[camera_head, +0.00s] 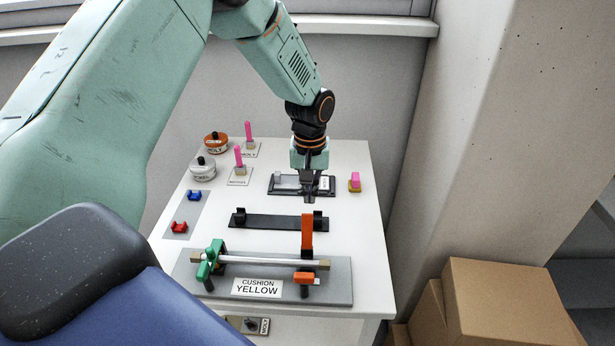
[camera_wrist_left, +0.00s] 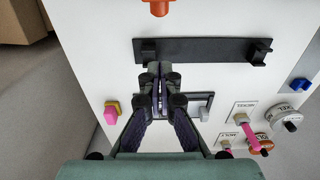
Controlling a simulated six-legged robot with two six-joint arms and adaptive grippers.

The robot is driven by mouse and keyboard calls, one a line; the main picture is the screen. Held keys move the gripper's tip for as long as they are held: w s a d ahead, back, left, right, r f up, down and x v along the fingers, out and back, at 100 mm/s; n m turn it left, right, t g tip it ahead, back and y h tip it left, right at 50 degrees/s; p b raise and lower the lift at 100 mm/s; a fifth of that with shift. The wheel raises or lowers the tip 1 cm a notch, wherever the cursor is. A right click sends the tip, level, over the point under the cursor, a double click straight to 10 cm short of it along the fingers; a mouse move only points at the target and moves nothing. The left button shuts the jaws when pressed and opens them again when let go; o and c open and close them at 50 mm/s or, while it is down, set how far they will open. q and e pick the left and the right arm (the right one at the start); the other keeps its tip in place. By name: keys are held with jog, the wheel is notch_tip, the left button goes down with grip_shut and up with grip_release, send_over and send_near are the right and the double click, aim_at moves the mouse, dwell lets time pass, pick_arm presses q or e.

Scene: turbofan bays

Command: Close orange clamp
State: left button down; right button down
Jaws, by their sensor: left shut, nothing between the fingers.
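The orange clamp (camera_head: 307,234) is at the right end of a grey base plate (camera_head: 335,292) at the table's front. Its orange lever stands upright; a lower orange part sits at the front of the rod. A green clamp (camera_head: 211,260) is at the left end of the rod (camera_head: 270,260). My left gripper (camera_head: 309,199) is shut and empty, pointing down over the small black frame behind the clamps, apart from the orange clamp. In the left wrist view its fingertips (camera_wrist_left: 158,72) are together, and an orange piece (camera_wrist_left: 158,7) shows at the top edge. My right gripper is not seen.
A black rack (camera_head: 275,222) lies between my gripper and the clamps. Left are red (camera_head: 179,227) and blue (camera_head: 194,195) pieces, round tins (camera_head: 203,172) and pink pegs (camera_head: 239,157). A pink-yellow block (camera_head: 355,182) is right. Cardboard boxes (camera_head: 500,300) stand beside the table.

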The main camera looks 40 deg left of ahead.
aim_at(307, 228)
pick_arm(q)
jog(key=s+d, duration=0.1)
jog(key=s+d+f+p, duration=0.1)
jog(key=s, duration=0.1)
jog(key=shift+s+f, duration=0.15)
jog(key=shift+s, duration=0.1)
jog(key=shift+s+a, duration=0.1)
jog(key=shift+a, duration=0.1)
dwell(0.3)
